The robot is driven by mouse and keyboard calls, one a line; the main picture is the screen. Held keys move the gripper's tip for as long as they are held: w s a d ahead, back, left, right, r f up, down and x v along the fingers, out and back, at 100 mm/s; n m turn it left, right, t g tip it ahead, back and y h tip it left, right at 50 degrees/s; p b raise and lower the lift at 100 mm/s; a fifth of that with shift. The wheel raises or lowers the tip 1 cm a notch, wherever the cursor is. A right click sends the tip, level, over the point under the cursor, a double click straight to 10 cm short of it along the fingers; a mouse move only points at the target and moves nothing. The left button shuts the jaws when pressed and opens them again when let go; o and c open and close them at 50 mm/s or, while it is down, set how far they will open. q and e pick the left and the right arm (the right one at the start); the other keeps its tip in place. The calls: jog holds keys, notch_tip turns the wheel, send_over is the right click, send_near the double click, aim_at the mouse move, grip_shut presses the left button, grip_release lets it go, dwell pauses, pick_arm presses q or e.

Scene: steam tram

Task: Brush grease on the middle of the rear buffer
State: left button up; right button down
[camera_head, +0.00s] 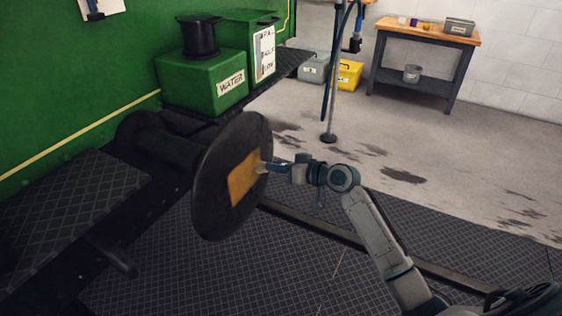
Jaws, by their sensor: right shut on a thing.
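The rear buffer (215,205) is a large dark round disc on a thick shaft, standing out from the green tram. A yellow-orange patch (241,183) covers the middle of its face. My right gripper (283,169) is at the right of the disc, level with the patch, shut on a small brush. The brush (262,168) has a pale tip that meets the patch's right edge in the picture; whether it touches the face I cannot tell. The brush handle is mostly hidden by the gripper. My left gripper is not in view.
A green water box (203,82) with a black pot (198,36) stands on the tram behind the buffer. A post (329,100) stands on the floor beyond. A wooden bench (427,33) is at the back right. Open floor lies between.

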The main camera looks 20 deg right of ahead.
jog(key=shift+s+a+r+p, duration=1)
jog(key=shift+s+a+p, duration=2.65)
jog(key=shift+a, duration=1.65)
jog(key=shift+w+d+r+b, duration=0.9)
jog(key=shift+w+d+b, duration=2.7)
jog(key=shift+d, duration=2.45)
jog(key=s+a+p, duration=0.7)
jog(key=s+a, duration=0.1)
jog(key=a, duration=0.4)
